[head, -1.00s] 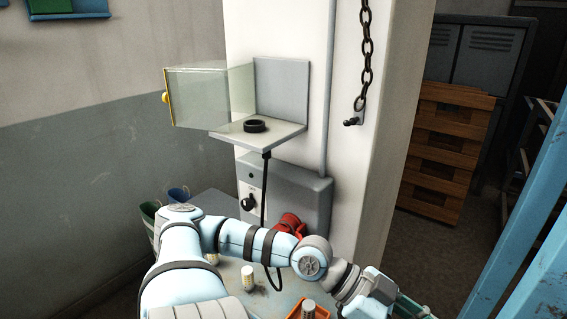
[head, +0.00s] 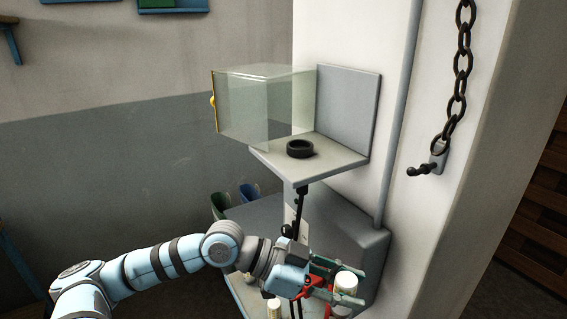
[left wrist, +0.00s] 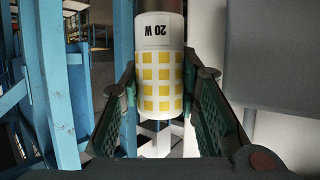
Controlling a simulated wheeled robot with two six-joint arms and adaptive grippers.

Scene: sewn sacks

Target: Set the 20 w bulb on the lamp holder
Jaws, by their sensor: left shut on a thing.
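The 20 W bulb (left wrist: 160,80) is a white cylinder with yellow squares; its label reads upside down in the left wrist view and a metal end shows at the top. My left gripper (left wrist: 160,115) is shut on it, one green finger on each side. In the head view the left gripper (head: 348,284) holds the pale bulb (head: 346,279) below and right of the lamp holder. The lamp holder (head: 300,149) is a black ring on a grey shelf, empty, apart from the bulb. My right gripper is not in view.
A clear, yellow-edged cover (head: 245,105) stands at the shelf's left side. A grey box (head: 345,235) is under the shelf. Another pale cylinder (head: 274,309) is near my arm. A chain (head: 457,105) hangs at right. A red thing (head: 312,283) is partly hidden behind the gripper.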

